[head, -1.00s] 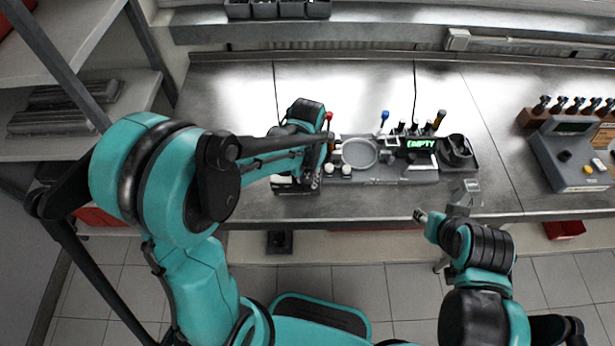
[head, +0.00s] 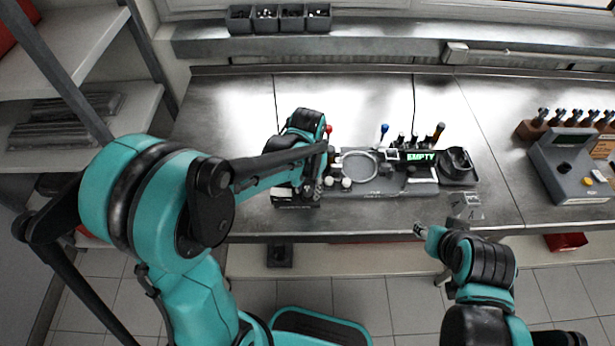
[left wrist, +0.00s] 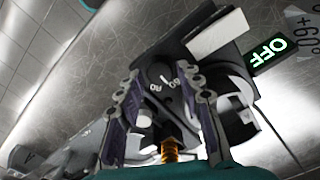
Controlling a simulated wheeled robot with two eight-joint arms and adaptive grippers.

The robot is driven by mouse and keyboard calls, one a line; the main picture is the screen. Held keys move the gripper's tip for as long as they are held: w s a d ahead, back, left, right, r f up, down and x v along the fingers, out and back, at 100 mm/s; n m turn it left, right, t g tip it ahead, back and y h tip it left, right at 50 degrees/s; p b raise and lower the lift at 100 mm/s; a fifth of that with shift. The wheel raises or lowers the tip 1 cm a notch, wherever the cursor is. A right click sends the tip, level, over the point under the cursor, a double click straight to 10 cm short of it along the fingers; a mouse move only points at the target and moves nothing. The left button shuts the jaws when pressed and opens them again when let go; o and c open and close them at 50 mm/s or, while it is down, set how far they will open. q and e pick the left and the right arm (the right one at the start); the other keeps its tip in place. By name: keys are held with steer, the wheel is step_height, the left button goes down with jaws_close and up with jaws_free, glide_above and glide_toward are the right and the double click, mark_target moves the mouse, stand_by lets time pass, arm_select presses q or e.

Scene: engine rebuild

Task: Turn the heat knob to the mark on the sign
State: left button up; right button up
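The heat knob (left wrist: 163,78) is a dark round dial with white numbers in the left wrist view. My left gripper (left wrist: 160,73) has its fingers apart, one on each side of the dial. I cannot tell whether either finger touches it. A green display (left wrist: 270,54) beside it reads OFF. A sign (left wrist: 301,27) at the upper right edge shows digits that look like 60, partly cut off. In the head view my left gripper (head: 314,188) is over the left end of the bench device and hides the knob. My right gripper (head: 419,230) is near the bench's front edge; its fingers are too small to judge.
A grey tray (head: 395,188) with a ring and several upright tools stands right of my left gripper. A display (head: 420,157) there reads EMPTY. A grey control box (head: 572,165) stands farther right. Bare bench (head: 225,110) lies at the left.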

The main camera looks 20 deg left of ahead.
arm_select(q)
step_height(320, 180, up, 11)
stand_by(0.3)
steer(key=shift+f, duration=0.15)
steer(key=n+t+b, duration=0.2)
steer(key=t+b, duration=0.1)
steer(key=t, duration=0.4)
glide_toward(307, 193)
steer(key=s+a+r, duration=0.1)
steer(key=s+a, duration=0.3)
steer(key=shift+s+a+r, duration=0.2)
steer(key=shift+a+r, duration=0.1)
